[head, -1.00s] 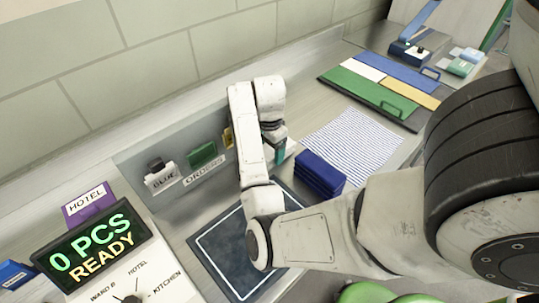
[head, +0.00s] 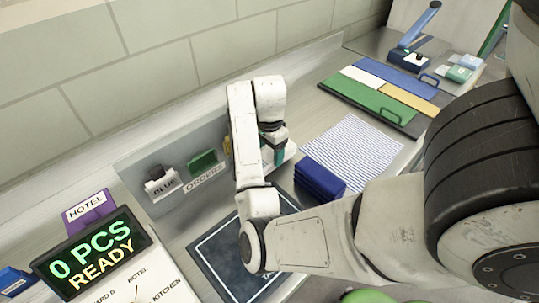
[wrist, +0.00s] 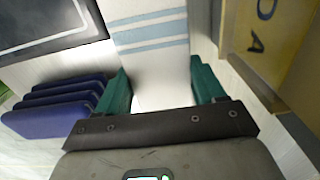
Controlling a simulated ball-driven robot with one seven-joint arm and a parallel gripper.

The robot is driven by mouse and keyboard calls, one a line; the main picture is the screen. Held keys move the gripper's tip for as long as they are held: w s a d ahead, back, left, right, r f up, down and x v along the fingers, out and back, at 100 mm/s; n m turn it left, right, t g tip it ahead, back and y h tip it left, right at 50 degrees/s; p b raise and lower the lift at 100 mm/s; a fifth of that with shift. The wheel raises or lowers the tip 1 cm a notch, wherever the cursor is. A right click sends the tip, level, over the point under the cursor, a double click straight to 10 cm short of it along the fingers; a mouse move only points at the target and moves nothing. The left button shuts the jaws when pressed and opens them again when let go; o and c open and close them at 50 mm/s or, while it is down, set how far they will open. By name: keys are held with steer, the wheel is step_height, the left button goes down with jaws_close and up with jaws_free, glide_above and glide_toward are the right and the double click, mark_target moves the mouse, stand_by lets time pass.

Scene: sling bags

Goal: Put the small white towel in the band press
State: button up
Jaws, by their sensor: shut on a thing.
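The small white towel (wrist: 150,50) fills the upper middle of the wrist view and has pale blue-grey stripes across it. My gripper (wrist: 160,88) has green fingers on both sides of the towel's near end and is shut on it. In the head view my gripper (head: 277,155) points down near the back wall, with teal fingers partly hidden by my arm. The towel is hardly distinguishable there. A device with a blue lever (head: 415,35) stands at the far right back and may be the band press; I cannot tell for sure.
A folded dark blue stack (head: 320,178) sits right of my gripper, beside a striped cloth (head: 355,145). A dark framed mat (head: 215,255) lies to the front. A coloured board (head: 375,98) lies behind. An ORDERS rack (head: 205,178) and a lit display (head: 92,252) are left.

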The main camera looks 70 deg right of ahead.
steer(key=s+a+r+p, duration=0.3)
steer(key=s+a+r, duration=0.4)
steer(key=s+r, duration=0.3)
steer(key=shift+s+a+r, duration=0.15)
steer(key=shift+s+r, duration=0.2)
steer(key=shift+s, duration=0.6)
